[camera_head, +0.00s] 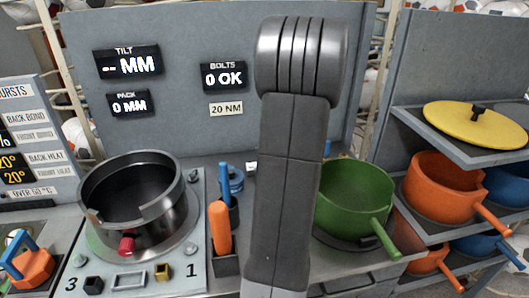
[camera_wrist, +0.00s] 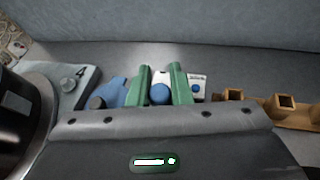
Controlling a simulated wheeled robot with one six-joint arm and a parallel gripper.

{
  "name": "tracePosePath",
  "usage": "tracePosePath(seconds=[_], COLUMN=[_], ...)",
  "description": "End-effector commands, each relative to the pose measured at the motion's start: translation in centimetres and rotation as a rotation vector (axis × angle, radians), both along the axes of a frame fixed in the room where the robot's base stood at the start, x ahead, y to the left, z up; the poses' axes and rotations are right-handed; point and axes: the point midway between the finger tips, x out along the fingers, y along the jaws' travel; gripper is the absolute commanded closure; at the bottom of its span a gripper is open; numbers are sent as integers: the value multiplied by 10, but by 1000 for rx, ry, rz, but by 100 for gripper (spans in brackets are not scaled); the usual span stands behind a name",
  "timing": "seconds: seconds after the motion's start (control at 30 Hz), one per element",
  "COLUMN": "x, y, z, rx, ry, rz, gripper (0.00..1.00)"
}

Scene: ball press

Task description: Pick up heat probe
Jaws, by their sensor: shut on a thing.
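My gripper (camera_wrist: 161,76) shows in the wrist view as two green fingers, shut on a small white-and-blue thing, which I take for the heat probe (camera_wrist: 160,93). Only its near end shows between the fingers, and I cannot tell whether it still touches the bench. In the head view my arm stands upright across the middle and hides the gripper and the probe.
A dark metal pot with a notched rim (camera_head: 135,205) stands on a plate at left. An orange-handled tool (camera_head: 220,228) stands in a holder beside my arm. A green pan (camera_head: 350,200) is at right, near shelves of orange and blue pans. A white label (camera_wrist: 199,86) is close right of the fingers.

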Motion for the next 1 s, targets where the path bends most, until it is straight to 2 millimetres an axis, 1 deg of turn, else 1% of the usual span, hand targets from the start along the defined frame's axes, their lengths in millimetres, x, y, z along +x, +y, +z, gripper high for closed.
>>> tracePosePath(seconds=[0.03, 0.33, 0.7, 0.8, 1.0], x=[0, 0, 0, 0, 0], y=[1, 0, 0, 0, 0], z=[13, 51, 112, 125, 142], rx=[1, 0, -1, 0, -1], ry=[-1, 0, -3, -1, -2], rz=[1, 1, 2, 1, 3], gripper=[100, 100, 100, 100, 100])
